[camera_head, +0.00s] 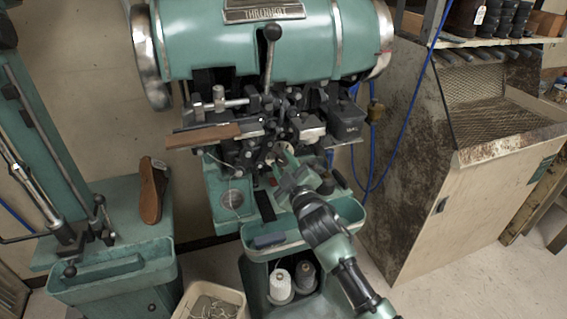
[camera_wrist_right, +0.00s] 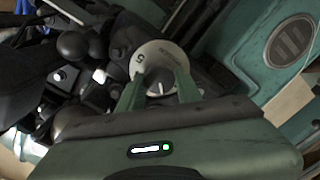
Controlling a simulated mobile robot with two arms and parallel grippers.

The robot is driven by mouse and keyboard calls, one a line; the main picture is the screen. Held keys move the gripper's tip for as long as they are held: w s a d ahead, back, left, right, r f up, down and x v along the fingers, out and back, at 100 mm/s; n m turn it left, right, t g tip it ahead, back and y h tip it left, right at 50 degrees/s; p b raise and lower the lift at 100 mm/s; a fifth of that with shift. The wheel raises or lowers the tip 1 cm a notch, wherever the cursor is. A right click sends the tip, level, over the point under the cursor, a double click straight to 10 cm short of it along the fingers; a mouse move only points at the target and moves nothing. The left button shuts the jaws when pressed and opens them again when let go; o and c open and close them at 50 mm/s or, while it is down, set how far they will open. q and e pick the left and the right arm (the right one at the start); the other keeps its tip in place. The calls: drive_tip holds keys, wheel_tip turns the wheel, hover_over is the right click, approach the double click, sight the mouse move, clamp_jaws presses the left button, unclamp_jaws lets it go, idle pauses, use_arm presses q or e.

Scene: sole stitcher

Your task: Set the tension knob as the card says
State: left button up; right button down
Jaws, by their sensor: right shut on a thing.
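The tension knob (camera_wrist_right: 160,88) sits in the middle of a pale round dial (camera_wrist_right: 152,57) on the stitching machine, with a "5" and small lettering on its face. My right gripper (camera_wrist_right: 158,84) is shut on the knob, one green finger on each side of it. In the head view my right gripper (camera_head: 284,163) reaches up into the front of the green stitcher (camera_head: 250,45), and its fingers hide most of the knob. I cannot make out the card in either view. My left gripper is not in view.
Levers and dark metal parts crowd round the gripper. A black ball-ended lever (camera_head: 271,33) stands above.

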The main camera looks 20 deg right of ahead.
drive_tip(key=c, duration=1)
unclamp_jaws()
drive_tip(key=shift+s, duration=0.1)
drive_tip(key=s+b, duration=0.1)
drive_tip(key=s, duration=0.6)
drive_tip(key=shift+s+d, duration=0.15)
drive_tip(key=shift+s, duration=0.2)
